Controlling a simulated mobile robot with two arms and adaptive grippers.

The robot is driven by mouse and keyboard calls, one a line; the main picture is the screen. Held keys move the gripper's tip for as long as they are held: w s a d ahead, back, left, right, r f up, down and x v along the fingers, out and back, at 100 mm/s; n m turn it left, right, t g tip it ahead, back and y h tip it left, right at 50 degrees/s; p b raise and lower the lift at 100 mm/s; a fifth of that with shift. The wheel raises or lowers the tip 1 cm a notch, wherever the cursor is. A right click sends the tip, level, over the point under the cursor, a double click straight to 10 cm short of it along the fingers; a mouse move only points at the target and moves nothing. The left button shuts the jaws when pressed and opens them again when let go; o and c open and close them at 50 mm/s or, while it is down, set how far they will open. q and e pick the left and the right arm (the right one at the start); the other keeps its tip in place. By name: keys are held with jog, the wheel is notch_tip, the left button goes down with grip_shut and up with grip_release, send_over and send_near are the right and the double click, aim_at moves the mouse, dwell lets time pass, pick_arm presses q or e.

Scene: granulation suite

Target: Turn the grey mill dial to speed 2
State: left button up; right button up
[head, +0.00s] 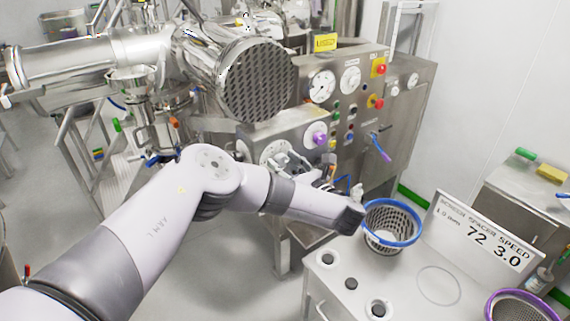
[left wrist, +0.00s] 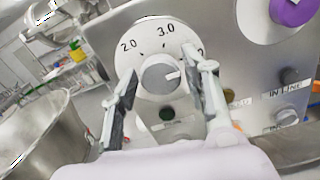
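The grey mill dial (left wrist: 158,76) is a round grey knob on a white numbered plate (left wrist: 165,37), in the left wrist view. Its white pointer mark points right and slightly up. The labels 2.0 and 3.0 read at the top; another at the right is partly hidden by a finger. My left gripper (left wrist: 169,69) is open, with one finger on each side of the knob and visible gaps to it. In the head view my left gripper (head: 288,163) is at the white dial plate (head: 272,151) on the steel panel, partly covering it. My right gripper is not in view.
A purple knob (head: 319,138) sits just right of the dial, also in the left wrist view (left wrist: 290,11). A blue-rimmed basket (head: 395,236) and a sign reading 72 and 3.0 (head: 485,237) stand at the lower right. A steel vessel (left wrist: 42,128) is left of the gripper.

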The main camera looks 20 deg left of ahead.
pick_arm(q)
jog(key=c, duration=0.8)
